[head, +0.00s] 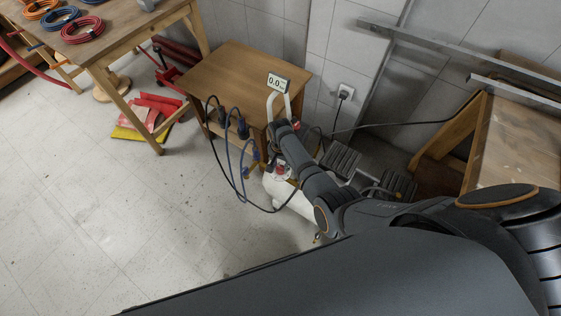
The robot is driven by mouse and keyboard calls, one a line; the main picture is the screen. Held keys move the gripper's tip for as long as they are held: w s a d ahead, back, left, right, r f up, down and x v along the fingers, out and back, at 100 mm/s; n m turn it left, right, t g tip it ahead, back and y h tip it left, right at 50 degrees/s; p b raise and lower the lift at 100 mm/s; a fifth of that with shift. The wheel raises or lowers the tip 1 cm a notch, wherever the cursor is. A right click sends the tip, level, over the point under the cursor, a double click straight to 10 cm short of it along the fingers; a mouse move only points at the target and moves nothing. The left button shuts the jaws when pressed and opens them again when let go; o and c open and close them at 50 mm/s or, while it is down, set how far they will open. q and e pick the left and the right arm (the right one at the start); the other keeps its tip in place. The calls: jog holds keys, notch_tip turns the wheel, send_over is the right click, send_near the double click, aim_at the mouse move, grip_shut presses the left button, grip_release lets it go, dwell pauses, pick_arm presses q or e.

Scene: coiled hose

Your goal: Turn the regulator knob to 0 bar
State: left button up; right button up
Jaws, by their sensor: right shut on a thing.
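A small display (279,83) on the regulator reads 0.0 and stands above the white compressor (291,196), beside the wooden cabinet. My right arm reaches in from the right, and its gripper (279,123) is at the regulator just under the display. It is shut on the regulator knob, which is mostly hidden behind the gripper and wrist. A little red shows beside the wrist. My left gripper is not in view.
The wooden cabinet (237,70) stands left of the regulator, with dark and blue hoses (240,165) hanging at its front. A wall socket (345,92) holds a plugged cable. A workbench (118,22) with coiled hoses stands at the upper left.

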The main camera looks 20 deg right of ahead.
jog(key=n+p, duration=0.1)
jog(key=n, duration=0.2)
jog(key=shift+r+n+p, duration=0.15)
jog(key=shift+n+p, duration=0.25)
jog(key=n+p, duration=0.1)
jog(key=n, duration=0.2)
jog(key=n+p, duration=0.1)
jog(key=n, duration=0.4)
jog(key=shift+n+p, duration=0.35)
jog(key=shift+n, duration=1.95)
jog(key=o, duration=1.1)
jog(key=shift+f, duration=0.2)
jog(key=shift+o, duration=0.2)
jog(key=shift+r, duration=0.15)
